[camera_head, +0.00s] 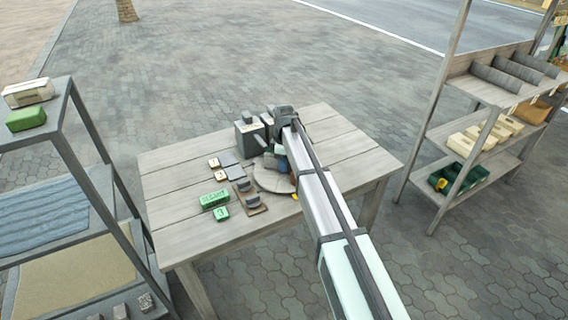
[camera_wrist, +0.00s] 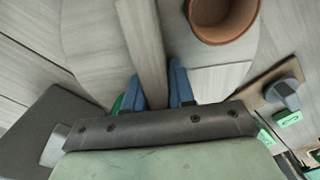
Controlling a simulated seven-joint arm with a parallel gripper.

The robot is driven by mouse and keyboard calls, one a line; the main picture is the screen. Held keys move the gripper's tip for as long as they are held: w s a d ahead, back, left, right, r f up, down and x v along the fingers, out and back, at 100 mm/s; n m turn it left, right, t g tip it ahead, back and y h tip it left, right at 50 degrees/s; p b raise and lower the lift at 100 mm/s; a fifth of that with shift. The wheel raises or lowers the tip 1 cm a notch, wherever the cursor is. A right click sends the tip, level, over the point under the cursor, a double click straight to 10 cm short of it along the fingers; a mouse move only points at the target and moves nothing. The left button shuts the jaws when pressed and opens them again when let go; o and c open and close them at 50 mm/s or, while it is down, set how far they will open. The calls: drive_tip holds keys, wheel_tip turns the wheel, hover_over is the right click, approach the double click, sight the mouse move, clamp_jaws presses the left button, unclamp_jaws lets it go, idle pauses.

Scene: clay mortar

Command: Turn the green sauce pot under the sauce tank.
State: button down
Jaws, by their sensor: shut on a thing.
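A round wooden turntable (camera_head: 270,180) lies on the table, partly hidden under my arm. My gripper (camera_head: 281,158) is low over it. In the wrist view, the two blue fingers of my gripper (camera_wrist: 158,88) are shut on an upright wooden bar (camera_wrist: 143,40) between them. A terracotta pot (camera_wrist: 222,20) with a brown inside stands beyond the bar, to the right and apart from the fingers. Two grey tanks (camera_head: 250,138) stand at the turntable's back left edge. I cannot make out a green sauce pot; my arm hides part of the turntable.
Green blocks (camera_head: 214,198) and small holders on wooden plates (camera_head: 249,198) are left of the turntable. Grey and white tiles (camera_head: 222,166) lie behind them. A shelf stands at the left (camera_head: 70,190) and another at the right (camera_head: 470,130). The table's front left is clear.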

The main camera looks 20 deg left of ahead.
drive_tip(key=shift+n, duration=3.1)
drive_tip(key=c, duration=1)
unclamp_jaws()
drive_tip(key=shift+c, duration=0.2)
wheel_tip(320, 180, up, 14)
